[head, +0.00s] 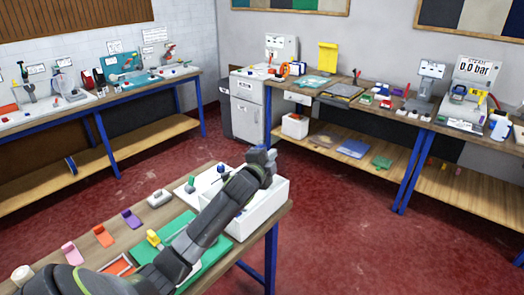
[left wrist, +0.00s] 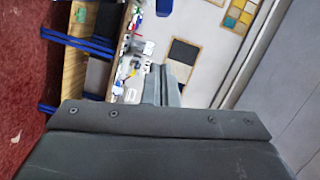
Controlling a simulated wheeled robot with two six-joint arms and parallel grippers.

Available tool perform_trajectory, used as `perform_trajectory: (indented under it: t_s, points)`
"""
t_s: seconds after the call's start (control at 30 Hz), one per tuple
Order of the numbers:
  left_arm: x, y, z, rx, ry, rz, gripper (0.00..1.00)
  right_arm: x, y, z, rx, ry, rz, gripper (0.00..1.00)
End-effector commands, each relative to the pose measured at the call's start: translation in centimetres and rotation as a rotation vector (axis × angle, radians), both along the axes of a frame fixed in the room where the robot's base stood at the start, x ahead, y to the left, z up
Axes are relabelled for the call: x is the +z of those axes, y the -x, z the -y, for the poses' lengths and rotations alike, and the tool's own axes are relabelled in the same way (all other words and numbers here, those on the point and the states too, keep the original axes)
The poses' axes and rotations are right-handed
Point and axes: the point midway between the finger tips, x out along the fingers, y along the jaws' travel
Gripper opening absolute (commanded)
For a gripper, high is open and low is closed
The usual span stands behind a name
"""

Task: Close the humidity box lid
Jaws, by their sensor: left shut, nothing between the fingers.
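A white box (head: 272,198) stands at the right end of the near bench. It may be the humidity box, but no label shows. My left arm crosses in front of it and hides part of it, so I cannot tell how its lid stands. My left gripper (head: 262,157) is at the far end of that arm, above the box's back side in the picture. I cannot tell whether it touches the box. In the left wrist view the two fingers (left wrist: 166,84) are together and empty, and the box does not show. My right gripper is out of view.
The near bench (head: 120,209) holds small coloured pieces, a green mat (head: 213,250) and small tools beside the box. A tool bench (head: 155,105) stands at the back left, another (head: 385,106) at the right. The red floor (head: 335,215) between them is clear.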

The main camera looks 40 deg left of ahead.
Motion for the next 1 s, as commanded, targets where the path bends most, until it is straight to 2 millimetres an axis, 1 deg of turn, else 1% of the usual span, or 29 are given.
perform_trajectory:
  t_s: [0.07,0.1,0.2,0.4,0.83,1.0]
  points:
    - [0.1,-1.0,-0.1,0.001,0.001,-0.002,0.00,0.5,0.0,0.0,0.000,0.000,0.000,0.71]
    - [0.0,-0.9,-1.1,0.003,-0.003,-0.005,0.00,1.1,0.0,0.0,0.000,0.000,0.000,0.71]
    - [-0.4,-0.9,-2.5,0.001,-0.002,-0.004,0.00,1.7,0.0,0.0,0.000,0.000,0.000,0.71]
    - [-0.9,-1.0,-3.7,0.000,-0.001,-0.001,0.00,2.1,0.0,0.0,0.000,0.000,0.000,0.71]
    - [-1.1,-1.1,-4.0,0.000,0.002,-0.001,0.00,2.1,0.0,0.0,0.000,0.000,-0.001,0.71]
    - [-1.2,-1.9,-4.0,0.000,0.027,-0.003,0.00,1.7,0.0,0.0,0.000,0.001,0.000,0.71]
